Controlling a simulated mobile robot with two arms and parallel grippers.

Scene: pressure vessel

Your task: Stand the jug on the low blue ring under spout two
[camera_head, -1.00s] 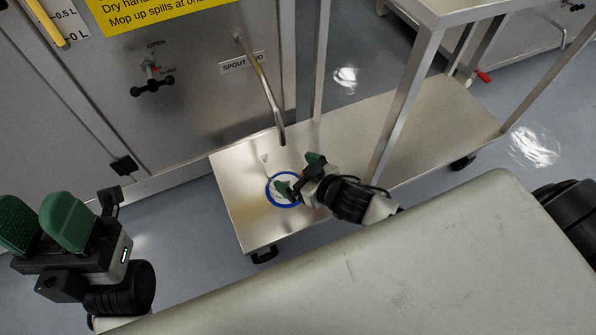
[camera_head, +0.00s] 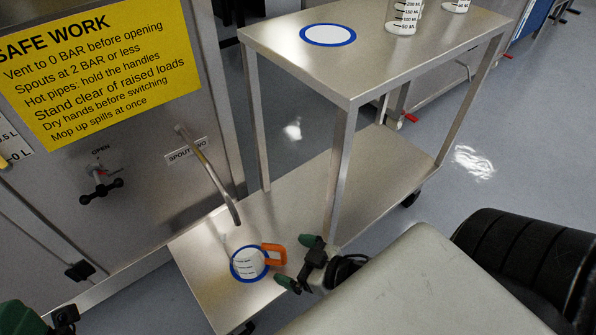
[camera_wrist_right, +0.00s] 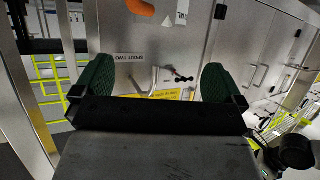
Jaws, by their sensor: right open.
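The clear jug (camera_head: 247,263) stands upright on the low shelf, with dark marks on its side and an orange handle (camera_head: 275,255) pointing right. The low blue ring (camera_head: 236,275) shows around its base. The bent pipe of spout two (camera_head: 212,180) ends just above the jug. My right gripper (camera_head: 300,262) is open and empty, just right of the handle, its green fingertips apart from it. In the right wrist view its fingers (camera_wrist_right: 157,82) are spread, with an orange piece (camera_wrist_right: 140,7) at the top edge. Only part of my left gripper (camera_head: 25,318) shows at the bottom left corner.
The cart's top shelf (camera_head: 390,45) carries another blue ring (camera_head: 328,35) and marked beakers (camera_head: 404,18) at the back. A cart post (camera_head: 340,175) stands right of the jug. A black valve handle (camera_head: 101,190) is on the steel panel to the left.

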